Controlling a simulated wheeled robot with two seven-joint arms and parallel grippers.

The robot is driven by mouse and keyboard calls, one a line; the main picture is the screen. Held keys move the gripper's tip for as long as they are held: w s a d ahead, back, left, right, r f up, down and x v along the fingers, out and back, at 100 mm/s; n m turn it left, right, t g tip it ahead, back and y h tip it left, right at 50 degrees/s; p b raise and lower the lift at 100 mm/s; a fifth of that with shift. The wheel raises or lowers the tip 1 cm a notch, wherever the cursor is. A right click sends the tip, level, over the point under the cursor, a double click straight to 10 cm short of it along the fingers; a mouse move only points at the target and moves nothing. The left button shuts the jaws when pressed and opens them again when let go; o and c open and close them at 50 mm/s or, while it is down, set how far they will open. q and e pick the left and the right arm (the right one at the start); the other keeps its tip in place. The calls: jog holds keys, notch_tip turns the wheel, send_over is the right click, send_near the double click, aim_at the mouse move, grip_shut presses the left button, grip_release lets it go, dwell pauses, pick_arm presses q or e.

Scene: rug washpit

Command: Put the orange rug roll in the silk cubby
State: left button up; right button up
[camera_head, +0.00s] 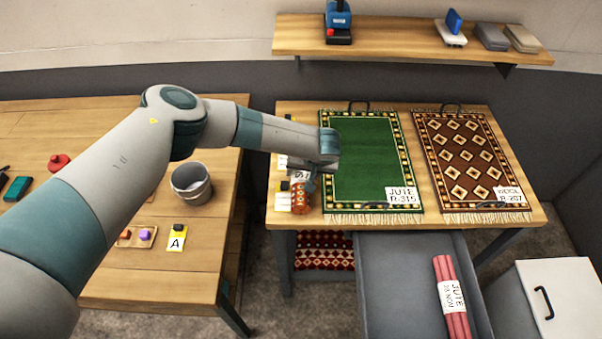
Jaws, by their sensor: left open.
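The orange rug roll (301,200) stands or lies near the left edge of the right-hand table, with a pale label at its top end. My left gripper (308,184) is open at the roll's far end, above or around it; I cannot tell if the fingers touch it. My left forearm and wrist hide part of the roll and the table behind. No cubby marked silk can be made out. My right gripper is not in view.
A green rug (366,160) marked JUTE and a brown rug (468,160) marked WOOL cover most of the table (404,118). Below, an open grey drawer (395,290) holds a pink roll (452,300) marked JUTE. A bucket (191,186) stands on the left table.

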pick_arm(q)
jog(key=shift+w+f, duration=0.15)
dwell(0.3)
jog(key=c, duration=1.1)
jog(key=shift+r+b, duration=0.35)
jog(key=shift+r, duration=0.35)
notch_tip(320, 180, up, 2)
jog(key=shift+r+b, duration=0.1)
jog(key=shift+b, duration=0.5)
jog(key=s+d+r+b, duration=0.4)
jog(key=s+d+r, duration=0.2)
jog(key=d, duration=0.4)
jog(key=shift+r, duration=0.75)
